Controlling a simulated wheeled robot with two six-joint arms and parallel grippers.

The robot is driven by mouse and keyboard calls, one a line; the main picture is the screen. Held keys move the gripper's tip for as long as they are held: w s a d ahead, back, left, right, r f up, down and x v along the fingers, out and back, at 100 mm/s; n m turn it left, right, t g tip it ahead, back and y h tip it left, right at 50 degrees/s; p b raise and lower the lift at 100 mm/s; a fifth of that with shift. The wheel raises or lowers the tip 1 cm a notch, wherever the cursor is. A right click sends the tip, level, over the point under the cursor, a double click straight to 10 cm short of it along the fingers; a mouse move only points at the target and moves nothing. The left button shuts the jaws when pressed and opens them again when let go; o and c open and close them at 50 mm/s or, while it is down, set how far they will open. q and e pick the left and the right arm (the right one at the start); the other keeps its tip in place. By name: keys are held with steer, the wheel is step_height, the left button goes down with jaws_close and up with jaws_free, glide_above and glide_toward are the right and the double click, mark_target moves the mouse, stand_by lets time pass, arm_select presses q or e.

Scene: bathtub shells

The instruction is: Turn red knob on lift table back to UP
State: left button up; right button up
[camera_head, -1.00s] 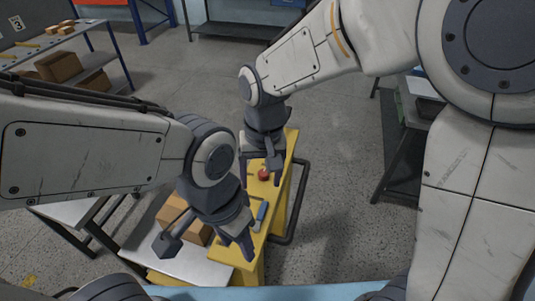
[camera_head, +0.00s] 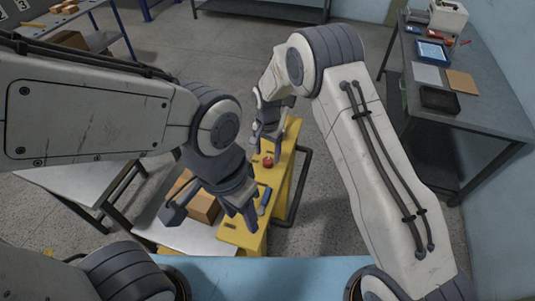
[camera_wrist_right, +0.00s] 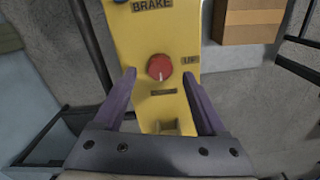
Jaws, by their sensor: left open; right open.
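The red knob (camera_head: 267,162) sits on the yellow panel of the lift table (camera_head: 284,165). In the right wrist view the red knob (camera_wrist_right: 159,67) has a white mark at its lower edge, toward a dark label (camera_wrist_right: 163,92) too blurred to read. The UP label (camera_wrist_right: 189,61) is to the knob's right. My right gripper (camera_head: 267,146) is open over the panel; in its wrist view the open fingers (camera_wrist_right: 160,76) stand either side of the knob, apart from it. My left gripper (camera_head: 210,218) is open beside the panel, near a blue handle (camera_head: 264,201).
A cardboard box (camera_head: 203,207) lies on the grey platform (camera_head: 190,238) left of the panel. A BRAKE label (camera_wrist_right: 152,4) is at the top of the wrist view. A dark workbench (camera_head: 470,105) with trays stands at the right. Open floor lies between it and the panel.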

mark_target(267, 160)
steer(key=shift+f+p, duration=0.4)
steer(key=shift+f, duration=1.1)
steer(key=shift+c, duration=0.3)
jaws_close()
